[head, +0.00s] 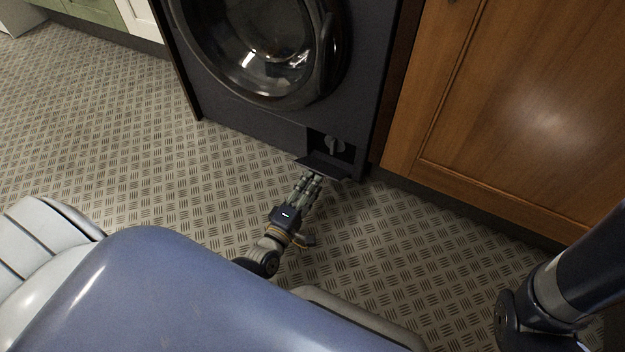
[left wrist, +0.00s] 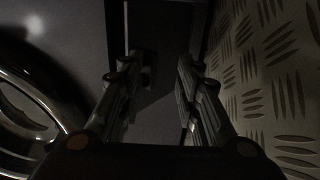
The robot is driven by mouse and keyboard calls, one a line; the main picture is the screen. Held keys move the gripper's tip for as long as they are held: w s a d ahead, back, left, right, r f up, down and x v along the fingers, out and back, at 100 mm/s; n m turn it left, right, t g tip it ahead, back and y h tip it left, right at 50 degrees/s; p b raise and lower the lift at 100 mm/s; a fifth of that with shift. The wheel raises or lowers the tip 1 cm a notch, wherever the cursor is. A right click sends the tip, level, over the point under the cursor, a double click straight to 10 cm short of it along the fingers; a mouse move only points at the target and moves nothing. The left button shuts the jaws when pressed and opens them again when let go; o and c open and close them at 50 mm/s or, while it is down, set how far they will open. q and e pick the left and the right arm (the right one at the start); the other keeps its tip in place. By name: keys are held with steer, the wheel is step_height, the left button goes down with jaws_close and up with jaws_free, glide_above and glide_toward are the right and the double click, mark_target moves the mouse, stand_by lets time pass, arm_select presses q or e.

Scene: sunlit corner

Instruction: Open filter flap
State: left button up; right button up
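The filter flap (head: 322,166) is a small dark panel at the lower right of the dark washing machine (head: 290,118). In the head view it is tilted outward at the bottom of its opening, and the round filter knob (head: 334,146) shows in the recess behind it. My left gripper (head: 313,178) is low over the floor, right at the flap's outer edge; I cannot tell whether it touches. In the left wrist view the two fingers (left wrist: 155,75) stand apart with a gap between them, and nothing is clearly gripped. That view is very dark.
The round glass door (head: 262,45) of the machine is shut above. A wooden cabinet (head: 510,110) stands close on the right. Patterned floor (head: 110,130) is free to the left and in front. My right arm shows at the lower right, its gripper out of frame.

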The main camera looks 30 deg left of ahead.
arm_select(q)
steer(key=shift+s+a+f+b, duration=0.1)
steer(key=shift+s+f+b, duration=0.25)
steer(key=shift+s+f, duration=0.65)
steer(key=shift+s+f+b, duration=0.35)
steer(key=shift+s, duration=1.3)
steer(key=shift+s+a+f+b, duration=0.1)
steer(key=shift+s+f+b, duration=0.25)
steer(key=shift+s+f, duration=0.65)
steer(key=shift+s+d+r, duration=0.1)
steer(key=shift+s+r, duration=0.1)
steer(key=shift+s, duration=0.25)
